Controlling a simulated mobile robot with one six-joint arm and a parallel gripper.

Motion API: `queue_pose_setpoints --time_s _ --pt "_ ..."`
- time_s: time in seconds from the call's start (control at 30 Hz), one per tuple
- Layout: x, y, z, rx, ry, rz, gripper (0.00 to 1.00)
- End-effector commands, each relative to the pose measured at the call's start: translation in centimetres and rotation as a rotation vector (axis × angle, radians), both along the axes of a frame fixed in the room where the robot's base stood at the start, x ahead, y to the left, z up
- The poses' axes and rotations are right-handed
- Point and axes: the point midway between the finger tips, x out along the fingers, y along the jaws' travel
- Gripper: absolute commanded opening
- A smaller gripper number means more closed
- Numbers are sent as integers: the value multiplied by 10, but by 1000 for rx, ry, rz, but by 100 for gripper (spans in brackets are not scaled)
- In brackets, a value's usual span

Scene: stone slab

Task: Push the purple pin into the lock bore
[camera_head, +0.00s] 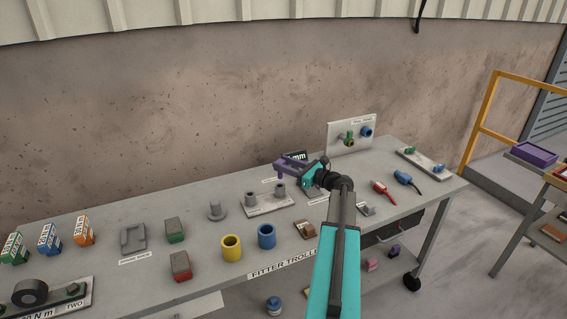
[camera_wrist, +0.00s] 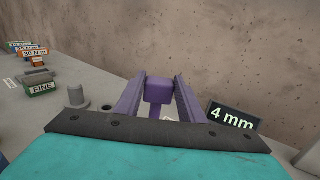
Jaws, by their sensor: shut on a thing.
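My gripper (camera_wrist: 158,82) has purple fingers and is shut on the purple pin (camera_wrist: 158,92), whose square head shows between them in the wrist view. In the head view, my gripper (camera_head: 284,168) is above the back middle of the grey trolley top, behind a pale plate (camera_head: 268,208) with two grey round posts. The pin's lower end is hidden by my gripper. I cannot tell which opening is the lock bore, or whether the pin is inside one. In the wrist view, a grey post (camera_wrist: 75,97) and a small dark round spot (camera_wrist: 106,107) lie left of the fingers.
A dark "4 mm" display (camera_wrist: 231,117) stands close right of the fingers. A yellow cup (camera_head: 231,248) and a blue cup (camera_head: 266,236) stand nearer the front. An upright panel (camera_head: 351,126) with knobs is at the back right. The wall runs behind the trolley.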

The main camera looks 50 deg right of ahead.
Motion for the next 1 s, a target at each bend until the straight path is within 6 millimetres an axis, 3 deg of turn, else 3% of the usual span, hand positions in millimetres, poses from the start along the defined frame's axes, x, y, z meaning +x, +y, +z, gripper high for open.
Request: queue_pose_setpoints --time_s 0.37,1.0 --pt "1 1 -20 1 -1 2 7" --pt "2 2 -22 1 -1 3 7"
